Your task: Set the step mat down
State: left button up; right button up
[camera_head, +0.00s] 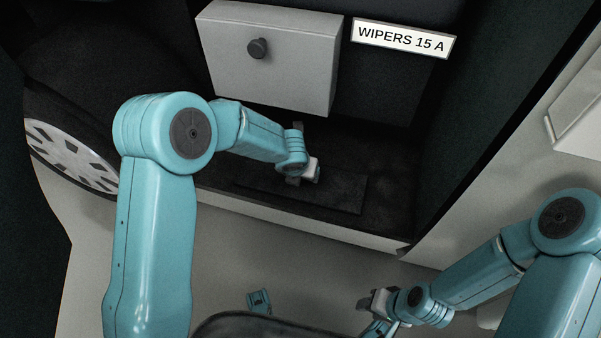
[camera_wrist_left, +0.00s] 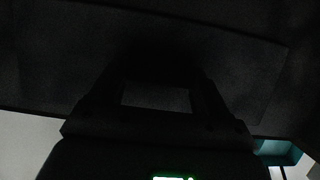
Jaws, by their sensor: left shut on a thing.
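The step mat (camera_head: 338,191) is a thin, dark, rectangular sheet, flat over the dark step in the head view. My left gripper (camera_head: 301,181) is shut on it near its middle and far side, partly hiding it. I cannot tell whether the mat's underside touches the step. In the left wrist view the mat (camera_wrist_left: 235,65) is a very dark sheet beyond the fingers, and its right edge shows faintly. My right gripper (camera_head: 368,302) is away from the mat, low in the head view; its finger gap is too small to make out.
The dark step (camera_head: 385,225) has a pale front edge. A grey box with a dark knob (camera_head: 270,58) is above it, with a "WIPERS 15 A" label (camera_head: 404,39) to the right. A wheel (camera_head: 70,155) is at left. Pale floor in front is largely clear.

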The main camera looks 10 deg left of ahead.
pick_arm(q)
jog(key=shift+f, duration=0.25)
jog(key=o, duration=1)
jog(key=shift+r, duration=0.1)
jog(key=shift+o, duration=0.2)
jog(key=shift+r, duration=0.1)
